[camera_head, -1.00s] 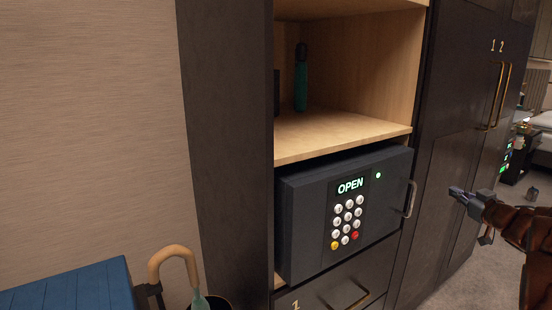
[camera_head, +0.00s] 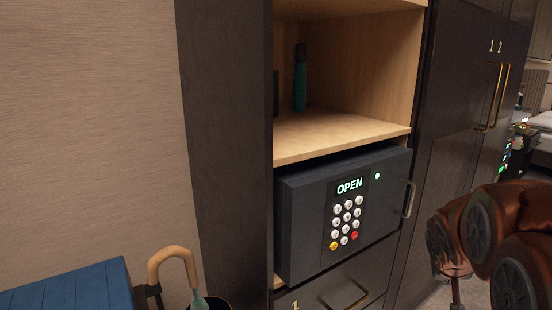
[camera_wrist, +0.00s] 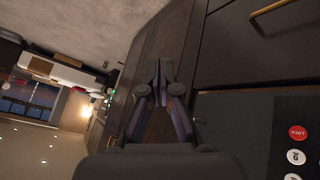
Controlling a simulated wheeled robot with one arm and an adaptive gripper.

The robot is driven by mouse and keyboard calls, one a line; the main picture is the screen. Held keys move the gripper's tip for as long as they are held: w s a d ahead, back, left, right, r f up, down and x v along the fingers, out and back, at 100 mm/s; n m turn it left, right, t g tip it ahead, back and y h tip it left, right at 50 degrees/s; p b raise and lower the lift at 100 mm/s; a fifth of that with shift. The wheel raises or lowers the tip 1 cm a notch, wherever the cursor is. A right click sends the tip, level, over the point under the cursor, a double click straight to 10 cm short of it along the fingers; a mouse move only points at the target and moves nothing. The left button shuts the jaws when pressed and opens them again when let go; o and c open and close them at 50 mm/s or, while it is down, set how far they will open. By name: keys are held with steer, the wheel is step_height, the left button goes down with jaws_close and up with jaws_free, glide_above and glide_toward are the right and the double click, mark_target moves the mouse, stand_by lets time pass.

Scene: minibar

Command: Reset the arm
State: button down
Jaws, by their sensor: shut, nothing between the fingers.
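My gripper (camera_wrist: 161,74) shows in the wrist view with its fingertips together and nothing between them. In the head view my brown arm is folded at the lower right, and the gripper's fingers cannot be made out there. The dark safe (camera_head: 305,215) stands to the left of my arm, apart from it. Its display reads OPEN, and its door has a handle at the right edge. Part of the safe's keypad front (camera_wrist: 265,130) fills the lower right of the wrist view, to the right of my gripper.
A wooden shelf (camera_head: 340,133) above the safe holds a green bottle (camera_head: 300,80). A drawer (camera_head: 320,292) lies below the safe. Tall dark cabinet doors (camera_head: 455,120) with brass handles stand at the right. A blue slatted bench (camera_head: 70,288) and an umbrella handle (camera_head: 172,255) are at lower left.

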steer(key=s+a+f+n+g+y, duration=0.2)
steer(key=s+a+f+g+y, duration=0.15)
steer(key=s+a, duration=0.9)
steer(key=s+a+f+n+g+y, duration=0.2)
steer(key=s+a+g, duration=0.3)
steer(key=s+a, duration=0.75)
steer(key=s+d+r+p, duration=0.1)
steer(key=d+r+p, duration=0.1)
steer(key=r+p, duration=1)
steer(key=s+d+r+t+p, duration=0.1)
steer(key=s+r+p, duration=0.1)
steer(key=r+p, duration=1.1)
steer(key=shift+s+d+r+m, duration=0.15)
steer(key=shift+d+r+m, duration=0.15)
steer(key=shift+d+r, duration=0.1)
